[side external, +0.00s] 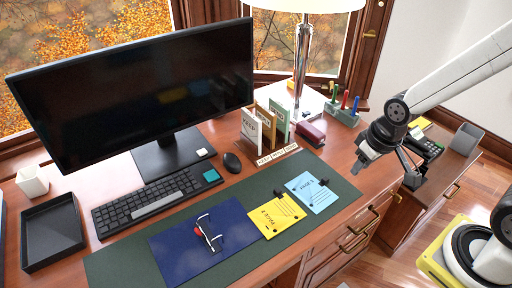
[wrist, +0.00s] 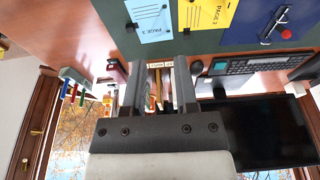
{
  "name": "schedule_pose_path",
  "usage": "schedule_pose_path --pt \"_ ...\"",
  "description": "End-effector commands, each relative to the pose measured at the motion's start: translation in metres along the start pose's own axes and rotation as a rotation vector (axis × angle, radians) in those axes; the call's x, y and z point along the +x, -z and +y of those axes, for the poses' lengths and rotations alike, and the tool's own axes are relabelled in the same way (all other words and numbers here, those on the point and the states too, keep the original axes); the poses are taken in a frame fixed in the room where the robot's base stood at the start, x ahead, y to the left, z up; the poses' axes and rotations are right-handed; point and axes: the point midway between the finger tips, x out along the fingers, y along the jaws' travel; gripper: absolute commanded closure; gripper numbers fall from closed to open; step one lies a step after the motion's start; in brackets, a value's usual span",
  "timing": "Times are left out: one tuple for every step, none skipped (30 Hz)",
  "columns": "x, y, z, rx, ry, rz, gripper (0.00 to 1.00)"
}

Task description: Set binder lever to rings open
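A flat dark blue binder (side external: 178,256) lies on the green desk mat, left of the yellow page. Its metal ring mechanism (side external: 211,236) has a small red-tipped lever (side external: 197,231). I cannot clearly tell whether the rings are open. The binder (wrist: 254,18) is partly cut off at the top right of the wrist view, with the red lever tip (wrist: 286,34) showing. My gripper (side external: 388,168) is open and empty, in the air at the desk's right end, far from the binder. Its two separated fingers show in the wrist view (wrist: 158,60).
A yellow page (side external: 276,215) and a blue page (side external: 312,191) with black clips lie on the green mat (side external: 115,266). A monitor (side external: 130,85), keyboard (side external: 155,200), black tray (side external: 52,232), upright cards (side external: 265,125), red stapler (side external: 311,133) and lamp (side external: 300,60) stand around.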

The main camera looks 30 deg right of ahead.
Motion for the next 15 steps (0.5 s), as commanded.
schedule_pose_path --pt "0.000 0.001 -0.001 0.000 0.001 0.000 0.81" --pt "0.000 0.002 -0.001 0.000 0.001 -0.001 0.91" --pt "0.001 0.003 -0.002 0.000 0.002 -0.001 1.00" --pt "0.001 0.005 -0.003 0.001 0.003 -0.002 1.00" --pt "0.001 0.007 -0.004 0.001 0.005 -0.003 1.00" --pt "0.002 0.009 -0.005 0.002 0.007 -0.005 1.00" --pt "0.003 0.012 -0.007 0.002 0.009 -0.007 1.00" --pt "0.003 0.016 -0.008 0.003 0.011 -0.008 1.00" --pt "0.004 0.020 -0.011 0.004 0.014 -0.010 1.00" --pt "0.005 0.024 -0.013 0.004 0.017 -0.013 1.00" --pt "0.006 0.028 -0.016 0.004 0.020 -0.016 1.00" --pt "0.008 0.035 -0.020 0.006 0.024 -0.020 1.00" --pt "0.010 0.040 -0.023 0.008 0.028 -0.022 1.00" --pt "0.011 0.045 -0.026 0.009 0.032 -0.026 1.00" --pt "0.013 0.052 -0.032 0.011 0.037 -0.031 1.00"
